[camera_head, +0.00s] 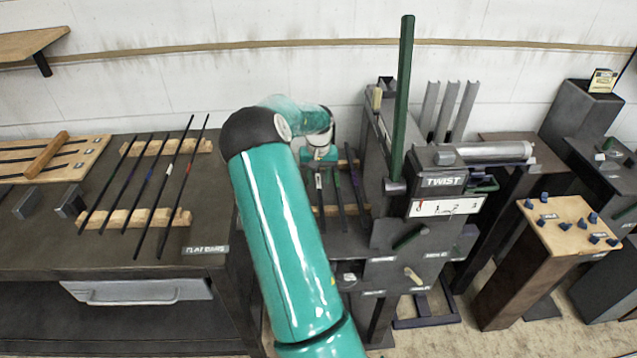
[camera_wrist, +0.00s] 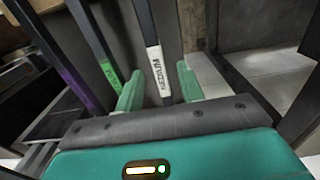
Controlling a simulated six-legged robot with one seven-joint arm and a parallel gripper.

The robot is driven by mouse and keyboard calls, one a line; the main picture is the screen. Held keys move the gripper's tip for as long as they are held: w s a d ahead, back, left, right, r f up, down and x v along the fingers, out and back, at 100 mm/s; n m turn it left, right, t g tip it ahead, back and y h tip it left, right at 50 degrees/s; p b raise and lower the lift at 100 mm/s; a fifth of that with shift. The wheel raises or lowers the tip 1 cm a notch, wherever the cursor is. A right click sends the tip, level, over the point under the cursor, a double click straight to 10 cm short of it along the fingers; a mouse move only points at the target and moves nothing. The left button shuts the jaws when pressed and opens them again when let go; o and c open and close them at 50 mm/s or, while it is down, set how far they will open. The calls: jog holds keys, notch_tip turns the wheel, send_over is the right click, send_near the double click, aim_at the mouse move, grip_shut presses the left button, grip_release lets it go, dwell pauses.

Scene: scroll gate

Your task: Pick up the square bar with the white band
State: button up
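The square bar with the white band (camera_wrist: 155,60) is dark, and its band is lettered MEDIUM. In the wrist view it stands between the two green fingers of my gripper (camera_wrist: 159,72). The fingers are apart, with a gap visible on each side of the bar. A bar with a green band (camera_wrist: 108,70) is just left of the left finger, and one with a purple band (camera_wrist: 78,82) is farther left. In the head view my gripper (camera_head: 320,157) is over the left end of the square-bar rack (camera_head: 328,210), partly hidden by my arm.
Flat bars (camera_head: 150,190) lie on wooden rests on the left bench (camera_head: 40,238). Right of the rack stands a dark twisting machine (camera_head: 440,182) with a tall green lever (camera_head: 402,100). A wooden-topped stand (camera_head: 565,232) with blue pieces is farther right.

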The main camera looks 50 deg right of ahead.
grip_shut()
jog(key=shift+r, duration=0.1)
